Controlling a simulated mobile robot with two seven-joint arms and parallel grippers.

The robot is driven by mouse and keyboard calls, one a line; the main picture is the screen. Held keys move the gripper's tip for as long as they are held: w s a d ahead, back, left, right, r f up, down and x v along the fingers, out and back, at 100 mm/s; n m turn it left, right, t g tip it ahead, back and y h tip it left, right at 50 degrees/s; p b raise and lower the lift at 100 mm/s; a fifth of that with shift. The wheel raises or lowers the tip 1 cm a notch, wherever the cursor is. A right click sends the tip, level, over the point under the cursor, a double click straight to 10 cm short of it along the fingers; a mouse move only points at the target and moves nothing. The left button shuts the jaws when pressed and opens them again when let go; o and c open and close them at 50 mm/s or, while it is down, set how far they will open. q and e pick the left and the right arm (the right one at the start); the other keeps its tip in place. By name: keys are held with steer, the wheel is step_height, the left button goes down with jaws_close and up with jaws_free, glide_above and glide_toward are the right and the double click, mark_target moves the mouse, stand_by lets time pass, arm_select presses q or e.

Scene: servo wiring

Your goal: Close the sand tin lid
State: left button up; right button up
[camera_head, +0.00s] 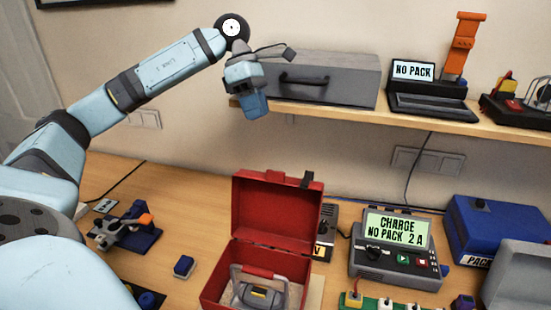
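A red metal box (236,230) stands on the table at the lower middle, its hinged lid (270,208) raised upright at the back. It is the only open lidded container I see; no label marks it as the sand tin. A grey object with a yellow mark (259,294) and a pale handle are in its open front; I cannot make out sand. My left gripper (255,105) is high above the table, in front of the left end of the shelf, well above and apart from the lid. Its finger opening is not clear. My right gripper is out of view.
The shelf (420,121) carries a grey handled case (345,85), a "NO PACK" device (413,72) and an orange tool (461,45). A charger (396,255) and a blue box (495,225) stand right of the red box. A small blue block (184,266) lies left of it.

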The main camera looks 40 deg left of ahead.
arm_select(q)
steer(key=x, duration=0.4)
steer(key=p+x, duration=0.1)
steer(key=x, duration=0.7)
steer(key=shift+s+d+r+p, duration=0.1)
steer(key=shift+s+d+p, duration=0.2)
steer(key=shift+d+p, duration=0.1)
steer(key=shift+d+f, duration=0.25)
steer(key=shift+f, duration=0.45)
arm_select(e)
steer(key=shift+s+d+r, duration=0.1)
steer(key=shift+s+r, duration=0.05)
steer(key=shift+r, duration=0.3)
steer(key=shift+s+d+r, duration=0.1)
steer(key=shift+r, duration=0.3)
arm_select(q)
jaws_close()
